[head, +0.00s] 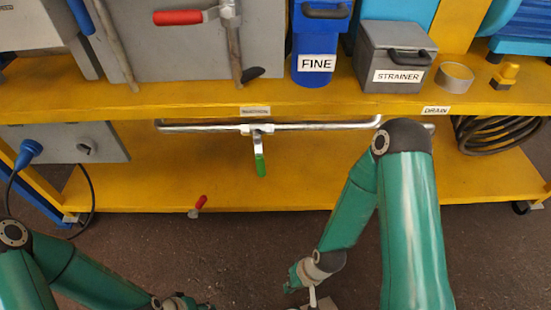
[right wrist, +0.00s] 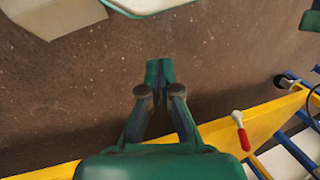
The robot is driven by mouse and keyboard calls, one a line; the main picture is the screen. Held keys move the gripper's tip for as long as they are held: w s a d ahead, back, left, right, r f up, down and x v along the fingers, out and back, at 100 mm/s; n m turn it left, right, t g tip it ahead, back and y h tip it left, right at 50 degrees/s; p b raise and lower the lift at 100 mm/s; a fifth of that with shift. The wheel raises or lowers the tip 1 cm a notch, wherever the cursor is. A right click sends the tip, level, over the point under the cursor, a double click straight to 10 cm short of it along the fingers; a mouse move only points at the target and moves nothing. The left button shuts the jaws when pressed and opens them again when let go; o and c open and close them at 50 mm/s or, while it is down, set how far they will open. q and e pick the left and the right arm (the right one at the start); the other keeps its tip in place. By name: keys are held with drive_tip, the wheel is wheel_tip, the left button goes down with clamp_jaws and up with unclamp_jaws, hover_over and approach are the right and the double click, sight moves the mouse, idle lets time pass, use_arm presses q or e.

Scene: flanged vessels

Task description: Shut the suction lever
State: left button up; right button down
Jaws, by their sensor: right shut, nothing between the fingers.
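The suction lever (head: 260,160) has a green handle. In the head view it hangs straight down from a valve on the horizontal silver pipe (head: 320,126), below a small, blurred label (head: 255,110) on the yellow shelf edge. My right gripper (right wrist: 158,70) is shut and empty in the right wrist view, with bare floor behind its fingertips. In the head view my right arm's wrist is low, below and right of the green lever and well apart from it; its fingers are not clear there. Only part of my left wrist shows at the bottom edge, and its gripper fingers are out of frame.
A small red-handled lever (head: 199,203) sits at the lower shelf edge; a red handle also shows in the right wrist view (right wrist: 241,134). The upper yellow shelf (head: 200,103) holds a blue FINE vessel (head: 317,45) and a grey STRAINER box (head: 394,55). A coiled black hose (head: 490,133) lies right.

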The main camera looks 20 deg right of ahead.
sight(260, 158)
drive_tip(key=w+d+r+m+t+y+p, duration=0.15)
drive_tip(key=w+d+r+m+p, duration=0.4)
drive_tip(key=w+r+m, duration=0.7)
drive_tip(key=w+d+r+m+t+y+p, duration=0.1)
drive_tip(key=w+d+r+m+t+p, duration=0.15)
drive_tip(key=w+d+r+m, duration=1)
drive_tip(key=w+a+f+n+b, duration=0.1)
drive_tip(key=a+f+b, duration=0.1)
drive_tip(key=a, duration=0.5)
drive_tip(key=a+f+n+b, duration=0.2)
drive_tip(key=a+b, duration=0.1)
drive_tip(key=a, duration=0.4)
drive_tip(key=shift+w+f+n+g, duration=0.15)
drive_tip(key=shift+w+n+g, duration=0.15)
drive_tip(key=shift+w+g, duration=0.1)
